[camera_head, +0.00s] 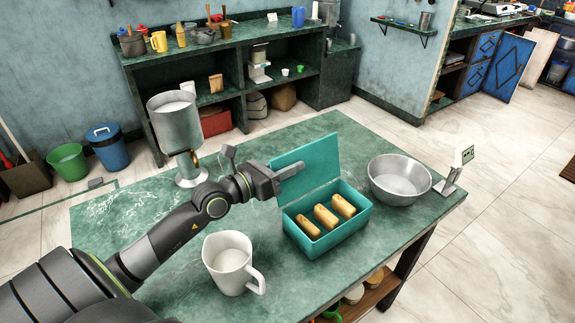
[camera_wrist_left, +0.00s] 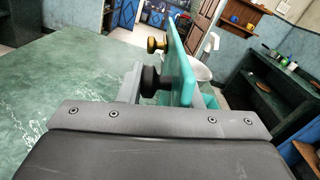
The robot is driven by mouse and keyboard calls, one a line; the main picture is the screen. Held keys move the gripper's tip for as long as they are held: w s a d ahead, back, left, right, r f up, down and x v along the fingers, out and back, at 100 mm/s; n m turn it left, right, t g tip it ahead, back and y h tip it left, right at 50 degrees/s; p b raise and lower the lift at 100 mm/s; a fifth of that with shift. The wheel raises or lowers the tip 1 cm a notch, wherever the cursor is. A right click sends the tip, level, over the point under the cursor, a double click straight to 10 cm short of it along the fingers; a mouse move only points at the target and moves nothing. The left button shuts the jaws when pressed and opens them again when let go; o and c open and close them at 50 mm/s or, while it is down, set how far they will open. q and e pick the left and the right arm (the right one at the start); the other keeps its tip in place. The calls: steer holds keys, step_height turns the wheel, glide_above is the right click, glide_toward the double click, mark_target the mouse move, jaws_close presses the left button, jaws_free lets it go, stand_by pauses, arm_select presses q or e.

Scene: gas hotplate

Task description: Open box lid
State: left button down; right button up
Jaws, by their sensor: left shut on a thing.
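The teal box (camera_head: 330,240) stands on the green table, with three golden-brown bars (camera_head: 326,215) inside. Its lid (camera_head: 316,163) is raised, standing roughly upright along the far side of the box, so the inside is exposed. My left gripper (camera_head: 287,171) is at the left part of the lid, shut on it. In the left wrist view the lid (camera_wrist_left: 183,62) rises edge-on between the fingers, beside a black round piece (camera_wrist_left: 150,82) and a brass knob (camera_wrist_left: 157,44). The exact contact is partly hidden. My right gripper is not in view.
A metal bowl (camera_head: 398,182) stands right of the box, near a small white stand (camera_head: 456,170). A white mug (camera_head: 229,265) is at the front left of the box. A tall metal container (camera_head: 175,122) stands behind my left arm. The table's left part is clear.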

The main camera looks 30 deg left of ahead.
arm_select(q)
steer(key=shift+s+d+r+m+p, duration=0.2)
steer(key=shift+d+r+m+p, duration=0.1)
steer(key=shift+d+m+p, duration=0.4)
steer(key=shift+s+m+p, duration=0.1)
steer(key=shift+m+p, duration=0.25)
steer(key=shift+m, duration=0.05)
steer(key=c, duration=1.2)
jaws_free()
steer(key=shift+o, duration=0.2)
steer(key=b+v, duration=0.1)
steer(key=v, duration=1.6)
steer(key=shift+s, duration=0.2)
